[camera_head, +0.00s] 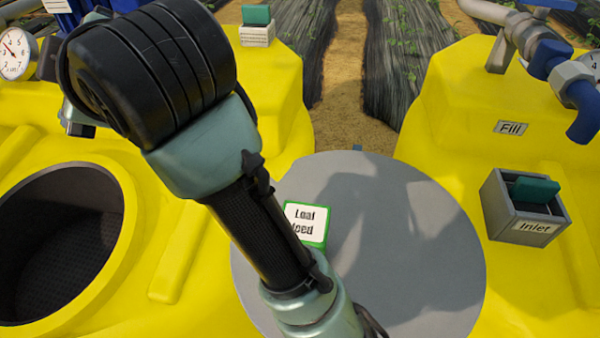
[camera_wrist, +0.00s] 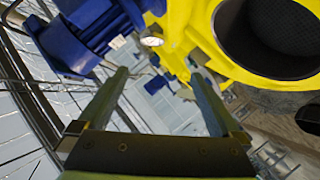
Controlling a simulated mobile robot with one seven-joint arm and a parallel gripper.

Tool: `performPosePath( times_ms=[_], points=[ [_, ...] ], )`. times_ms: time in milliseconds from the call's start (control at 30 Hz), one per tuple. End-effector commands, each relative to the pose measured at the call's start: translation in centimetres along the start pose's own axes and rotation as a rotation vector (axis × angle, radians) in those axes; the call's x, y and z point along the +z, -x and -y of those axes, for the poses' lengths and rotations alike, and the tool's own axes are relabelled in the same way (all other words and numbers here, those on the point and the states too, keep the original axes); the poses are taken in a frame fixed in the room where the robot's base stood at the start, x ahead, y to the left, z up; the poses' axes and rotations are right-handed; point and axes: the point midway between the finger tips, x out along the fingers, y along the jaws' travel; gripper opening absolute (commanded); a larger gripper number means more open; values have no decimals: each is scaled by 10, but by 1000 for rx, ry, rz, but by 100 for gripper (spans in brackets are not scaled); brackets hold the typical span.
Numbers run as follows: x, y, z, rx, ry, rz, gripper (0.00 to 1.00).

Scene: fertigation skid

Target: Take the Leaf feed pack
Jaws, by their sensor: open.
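The Leaf feed pack (camera_head: 308,222) is a small white-topped block with green edges and black lettering. It sits on a round grey surface (camera_head: 430,260) in the head view, and my arm covers its left part. My gripper (camera_wrist: 160,76) shows in the wrist view with its two fingers wide apart and nothing between them. The wrist view looks toward blue equipment and a yellow tank, and the pack is not in it. In the head view my gripper's fingers are hidden behind my arm at the upper left, away from the pack.
A yellow tank with a dark round opening (camera_head: 62,240) lies left. Another yellow tank (camera_head: 450,130) on the right carries a Fill label, an Inlet box (camera_head: 522,210) with a green piece, and blue-handled valves (camera_head: 560,70). A gauge (camera_head: 15,52) is at the upper left. The grey surface's right side is clear.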

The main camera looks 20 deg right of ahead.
Motion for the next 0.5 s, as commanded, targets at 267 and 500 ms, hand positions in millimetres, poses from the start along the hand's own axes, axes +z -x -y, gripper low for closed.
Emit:
performPosePath(
  times_ms=[267, 500],
  points=[
    [88, 47, 35, -608, 780, 184, 100],
    [177, 139, 52, -1156, 1029, 182, 100]
  ],
)
